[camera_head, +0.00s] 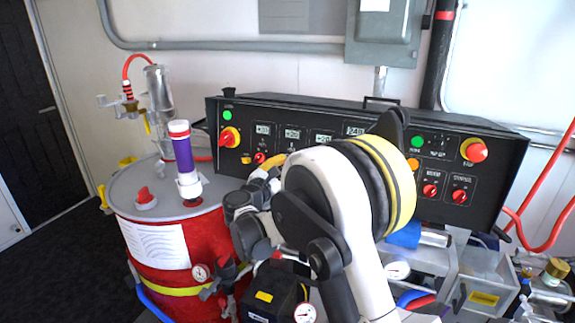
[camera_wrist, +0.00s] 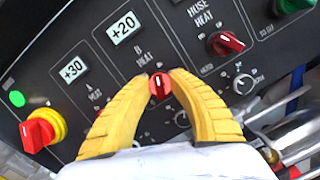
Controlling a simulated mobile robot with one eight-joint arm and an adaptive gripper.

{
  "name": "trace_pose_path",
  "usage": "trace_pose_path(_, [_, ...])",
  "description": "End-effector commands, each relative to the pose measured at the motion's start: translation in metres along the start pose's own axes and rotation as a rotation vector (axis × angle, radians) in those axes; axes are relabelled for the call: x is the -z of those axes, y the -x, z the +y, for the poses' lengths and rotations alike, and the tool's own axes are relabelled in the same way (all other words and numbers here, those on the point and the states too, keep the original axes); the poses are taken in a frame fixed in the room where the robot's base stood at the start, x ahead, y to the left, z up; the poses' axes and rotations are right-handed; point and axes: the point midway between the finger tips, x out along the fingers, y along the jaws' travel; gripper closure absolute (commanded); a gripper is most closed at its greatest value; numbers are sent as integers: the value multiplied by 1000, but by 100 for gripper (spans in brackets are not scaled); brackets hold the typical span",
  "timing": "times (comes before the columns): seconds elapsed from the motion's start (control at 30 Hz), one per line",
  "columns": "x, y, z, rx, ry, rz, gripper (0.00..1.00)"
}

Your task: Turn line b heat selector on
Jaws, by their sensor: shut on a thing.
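The line B heat selector is a small red knob (camera_wrist: 160,87) under the "B HEAT" label, below a +20 display, in the wrist view. My gripper (camera_wrist: 167,76) has two yellow fingers, with their tips on either side of this knob, shut on it. A white mark shows on the knob's face; I cannot tell which printed position it points to. In the head view my arm hides the knob, and only a bit of yellow finger (camera_head: 267,172) shows in front of the black control panel (camera_head: 505,150).
Nearby on the panel are the hose heat knob (camera_wrist: 226,43) and a red-yellow main switch (camera_wrist: 40,130). A red drum (camera_head: 165,262) with a purple-banded pump (camera_head: 183,155) stands left of my arm.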

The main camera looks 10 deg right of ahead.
Motion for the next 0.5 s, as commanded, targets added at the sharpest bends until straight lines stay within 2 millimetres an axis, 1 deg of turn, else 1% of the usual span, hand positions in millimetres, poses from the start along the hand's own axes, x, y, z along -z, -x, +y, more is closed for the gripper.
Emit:
trace_pose_path(0.2, [0,0,0,18,-87,-1,100])
trace_pose_path(0.5, [0,0,0,27,-129,-1,100])
